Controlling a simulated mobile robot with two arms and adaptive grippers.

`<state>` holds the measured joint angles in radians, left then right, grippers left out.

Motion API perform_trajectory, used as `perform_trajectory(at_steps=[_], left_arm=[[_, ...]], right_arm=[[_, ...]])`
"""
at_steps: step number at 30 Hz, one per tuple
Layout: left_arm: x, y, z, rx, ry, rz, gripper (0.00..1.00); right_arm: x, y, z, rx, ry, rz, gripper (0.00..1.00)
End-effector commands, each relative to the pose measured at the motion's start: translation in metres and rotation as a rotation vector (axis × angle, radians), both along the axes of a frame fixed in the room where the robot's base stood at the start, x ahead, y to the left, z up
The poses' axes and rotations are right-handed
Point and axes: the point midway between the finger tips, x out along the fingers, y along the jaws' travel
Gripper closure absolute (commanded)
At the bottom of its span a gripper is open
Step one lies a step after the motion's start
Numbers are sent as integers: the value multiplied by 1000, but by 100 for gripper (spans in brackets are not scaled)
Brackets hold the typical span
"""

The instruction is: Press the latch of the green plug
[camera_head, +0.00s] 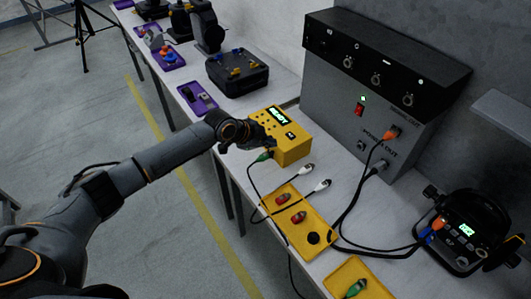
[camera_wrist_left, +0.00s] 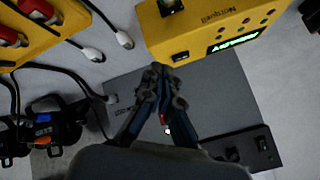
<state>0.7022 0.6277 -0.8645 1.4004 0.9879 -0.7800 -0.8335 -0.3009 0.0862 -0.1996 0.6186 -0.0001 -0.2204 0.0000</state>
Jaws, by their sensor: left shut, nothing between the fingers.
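A green plug (camera_head: 264,156) with a dark cable sits at the near lower side of the yellow box (camera_head: 290,140), whose display is lit green. A second green plug (camera_head: 355,288) lies in a yellow tray at the bottom edge. My left gripper (camera_head: 262,139) is shut and empty, close to the box's left side and just above the first green plug. In the left wrist view my shut fingertips (camera_wrist_left: 164,72) are beside the yellow box (camera_wrist_left: 205,30); I make out no green plug there. Contact cannot be told. My right gripper is not in view.
A yellow tray (camera_head: 322,224) holds red-tipped connectors, with white-ended cables beside it. A grey power unit (camera_head: 345,100) stands behind. Loose black cables cross the table.

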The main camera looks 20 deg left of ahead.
Motion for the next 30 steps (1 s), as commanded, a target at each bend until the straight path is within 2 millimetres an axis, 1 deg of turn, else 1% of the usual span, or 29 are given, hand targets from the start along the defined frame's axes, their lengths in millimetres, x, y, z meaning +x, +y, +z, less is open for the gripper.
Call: perform_trajectory(at_steps=[1, 3, 6, 10, 17, 23, 26, 30], left_arm=[[10, 10, 9, 11, -20, 2, 100], [19, 18, 17, 20, -37, 1, 100], [27, 26, 25, 26, -55, 2, 100], [29, 29, 27, 29, -60, 2, 100], [29, 29, 27, 27, -59, 2, 100], [29, 28, 22, 27, -59, 2, 100], [29, 28, 14, 28, -58, 2, 100], [29, 29, -2, 28, -58, 3, 100]], right_arm=[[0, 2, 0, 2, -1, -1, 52], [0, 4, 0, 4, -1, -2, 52], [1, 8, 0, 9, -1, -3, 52], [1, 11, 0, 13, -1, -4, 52], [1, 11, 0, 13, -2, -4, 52], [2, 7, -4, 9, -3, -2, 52], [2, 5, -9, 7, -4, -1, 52], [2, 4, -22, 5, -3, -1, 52]])
